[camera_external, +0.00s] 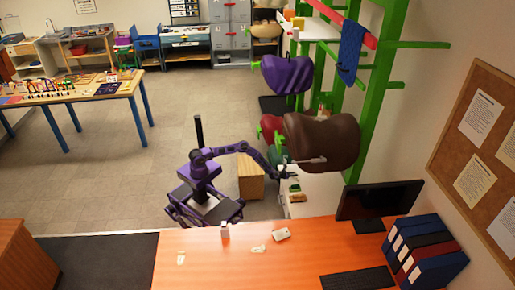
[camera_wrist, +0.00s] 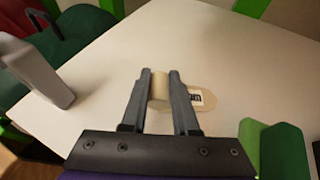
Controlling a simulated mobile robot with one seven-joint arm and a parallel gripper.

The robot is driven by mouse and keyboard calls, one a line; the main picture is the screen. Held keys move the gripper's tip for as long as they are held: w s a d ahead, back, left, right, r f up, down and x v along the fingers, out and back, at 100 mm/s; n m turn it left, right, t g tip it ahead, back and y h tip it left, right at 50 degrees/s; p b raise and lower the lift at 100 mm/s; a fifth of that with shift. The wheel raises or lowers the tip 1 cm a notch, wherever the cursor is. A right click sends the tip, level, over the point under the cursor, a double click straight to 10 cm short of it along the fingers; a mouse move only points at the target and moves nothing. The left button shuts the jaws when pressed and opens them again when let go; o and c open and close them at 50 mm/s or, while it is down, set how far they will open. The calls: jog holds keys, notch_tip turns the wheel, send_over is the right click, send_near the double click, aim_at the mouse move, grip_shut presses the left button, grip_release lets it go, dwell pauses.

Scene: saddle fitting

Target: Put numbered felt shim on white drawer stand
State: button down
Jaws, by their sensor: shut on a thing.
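My gripper (camera_wrist: 160,78) is shut on a beige piece (camera_wrist: 158,88), which stands up between the two fingers. A flat, rounded beige end with a black printed mark (camera_wrist: 196,97) shows just right of the right finger. It looks like part of the same numbered felt shim, but the finger hides the join. Below is a broad white top (camera_wrist: 100,75), apparently the drawer stand. I cannot tell whether the shim touches it. In the external view my gripper (camera_external: 289,175) is over the white stand (camera_external: 322,190), beside the brown saddle; the shim is too small to make out there.
A grey upright object (camera_wrist: 35,68) stands at the wrist view's left, and a green block (camera_wrist: 270,150) at lower right. The brown saddle (camera_external: 325,140) hangs close above on a green rack (camera_external: 375,110). The orange desk (camera_external: 215,265) is in front. Much of the white top is clear.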

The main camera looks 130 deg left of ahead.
jog(key=shift+f, duration=0.95)
jog(key=c, duration=0.7)
grip_release()
jog(key=shift+f, duration=0.15)
jog(key=shift+d+r, duration=0.15)
jog(key=shift+r, duration=0.15)
jog(key=p+v, duration=0.2)
jog(key=v, duration=0.9)
jog(key=shift+s+d, duration=0.2)
jog(key=shift+d, duration=0.05)
